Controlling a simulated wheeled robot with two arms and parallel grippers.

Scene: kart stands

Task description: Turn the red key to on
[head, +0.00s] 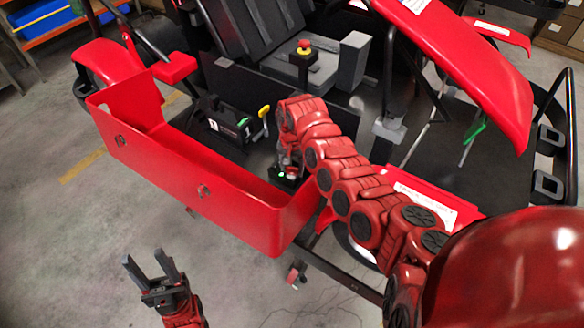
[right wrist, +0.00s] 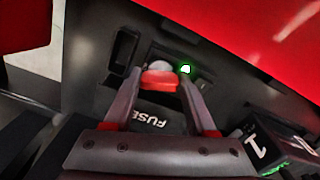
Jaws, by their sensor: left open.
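The red key (right wrist: 160,80) sits on a dark panel with a pale round part just behind it in the right wrist view. My right gripper (right wrist: 160,88) has one finger on each side of the key, and both fingers appear to touch it. A green light (right wrist: 185,69) glows beside the right fingertip. In the head view my right gripper (head: 289,165) reaches down to the panel inside the kart's red bodywork, and the key is hard to make out there. My left gripper (head: 154,273) is open and empty above the floor at the lower left.
The red side panel (head: 190,185) of the kart stands in front of the key area. A black box (head: 226,130), a yellow lever (head: 265,112) and a red emergency button (head: 304,46) are nearby. A "FUSE" label (right wrist: 149,119) shows below the key. Floor at left is clear.

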